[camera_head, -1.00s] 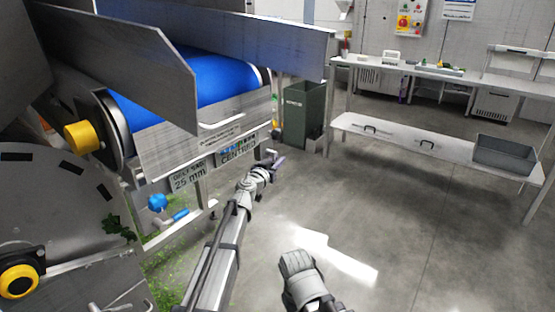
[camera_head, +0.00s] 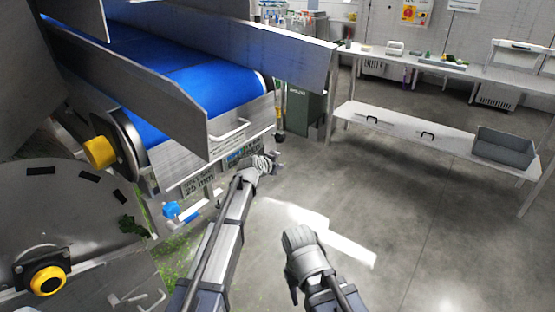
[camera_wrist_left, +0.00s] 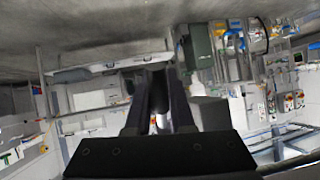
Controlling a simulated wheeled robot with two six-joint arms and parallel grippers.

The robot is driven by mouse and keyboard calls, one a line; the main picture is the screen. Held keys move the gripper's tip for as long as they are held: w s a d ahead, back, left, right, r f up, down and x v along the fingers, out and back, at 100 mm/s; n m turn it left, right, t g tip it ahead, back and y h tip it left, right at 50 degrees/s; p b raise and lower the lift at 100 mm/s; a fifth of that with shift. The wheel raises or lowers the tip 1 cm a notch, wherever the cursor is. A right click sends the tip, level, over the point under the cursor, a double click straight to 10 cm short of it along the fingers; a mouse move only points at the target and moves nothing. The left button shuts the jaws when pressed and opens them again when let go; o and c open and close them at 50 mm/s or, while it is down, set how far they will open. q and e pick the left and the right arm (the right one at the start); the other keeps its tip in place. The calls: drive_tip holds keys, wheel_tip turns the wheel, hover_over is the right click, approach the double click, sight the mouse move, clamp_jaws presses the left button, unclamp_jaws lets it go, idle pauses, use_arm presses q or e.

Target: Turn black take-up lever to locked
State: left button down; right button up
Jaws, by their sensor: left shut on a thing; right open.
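My left arm reaches up from the bottom to the end frame of the blue-belt conveyor (camera_head: 165,78). My left gripper (camera_head: 266,163) is at the lower right corner of that frame, small and partly hidden by its own wrist. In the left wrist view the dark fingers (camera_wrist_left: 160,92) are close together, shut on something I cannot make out. I cannot pick out the black take-up lever in either view, nor tell its position. My right gripper (camera_head: 298,243) is open over the floor at the lower middle, apart from everything; its fingers are hardly visible.
A sign plate (camera_head: 199,187) and a blue fitting (camera_head: 178,211) are below the conveyor. A drum with a yellow-and-black knob (camera_head: 47,281) is at lower left. A dark green bin (camera_head: 305,112) stands behind the conveyor's end. A steel bench (camera_head: 430,135) is at right. The middle floor is clear.

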use_arm(q)
drive_tip(key=shift+p, duration=0.3)
drive_tip(key=shift+a, duration=0.1)
drive_tip(key=c, duration=0.8)
unclamp_jaws()
